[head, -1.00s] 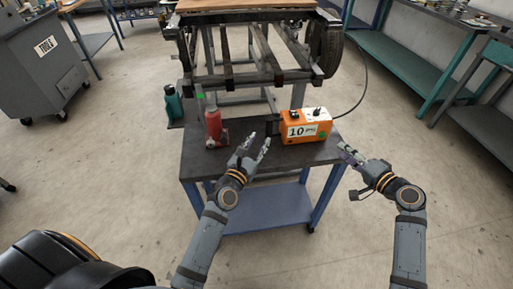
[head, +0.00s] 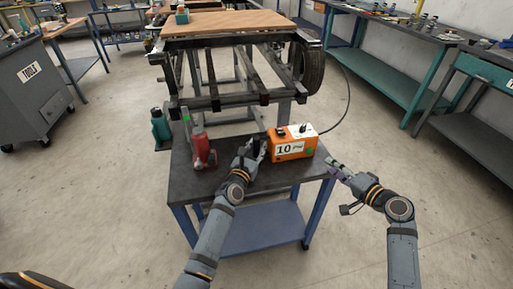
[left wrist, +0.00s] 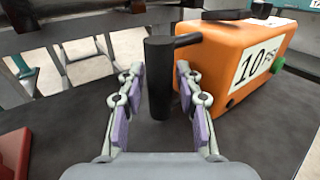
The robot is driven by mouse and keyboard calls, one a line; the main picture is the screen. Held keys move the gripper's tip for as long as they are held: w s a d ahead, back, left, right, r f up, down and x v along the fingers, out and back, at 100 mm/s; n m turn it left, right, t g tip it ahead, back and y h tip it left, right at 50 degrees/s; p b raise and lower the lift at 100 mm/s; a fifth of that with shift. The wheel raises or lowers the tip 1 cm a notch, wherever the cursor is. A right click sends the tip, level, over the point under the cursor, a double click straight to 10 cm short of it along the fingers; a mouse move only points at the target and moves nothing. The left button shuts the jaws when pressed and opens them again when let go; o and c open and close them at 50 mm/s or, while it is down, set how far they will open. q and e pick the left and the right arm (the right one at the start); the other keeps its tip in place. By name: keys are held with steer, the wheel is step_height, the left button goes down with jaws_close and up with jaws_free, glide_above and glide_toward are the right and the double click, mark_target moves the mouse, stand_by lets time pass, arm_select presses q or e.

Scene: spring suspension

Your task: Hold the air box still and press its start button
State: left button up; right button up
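The orange air box (head: 292,151) with a white "10 psi" label stands on the dark top of the small table. A green spot (head: 309,152), perhaps the start button, shows on its front right. A black upright handle (left wrist: 159,80) sticks out from its left side. My left gripper (head: 254,148) is at this handle; in the left wrist view (left wrist: 160,95) its fingers are open, one on each side of the handle, with gaps. My right gripper (head: 334,164) is near the table's right edge, apart from the box; its finger opening is unclear.
A red bottle jack (head: 203,152) stands left of my left gripper, and a teal bottle (head: 160,125) is further left. A metal frame with a wheel (head: 307,62) is behind the table (head: 190,188). A black hose (head: 347,98) runs from the box.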

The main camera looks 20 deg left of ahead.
arm_select(q)
steer(key=shift+c, duration=0.2)
jaws_close()
stand_by(0.5)
steer(key=shift+c, duration=1.9)
jaws_free()
jaws_close()
arm_select(e)
steer(key=shift+c, duration=0.4)
jaws_close()
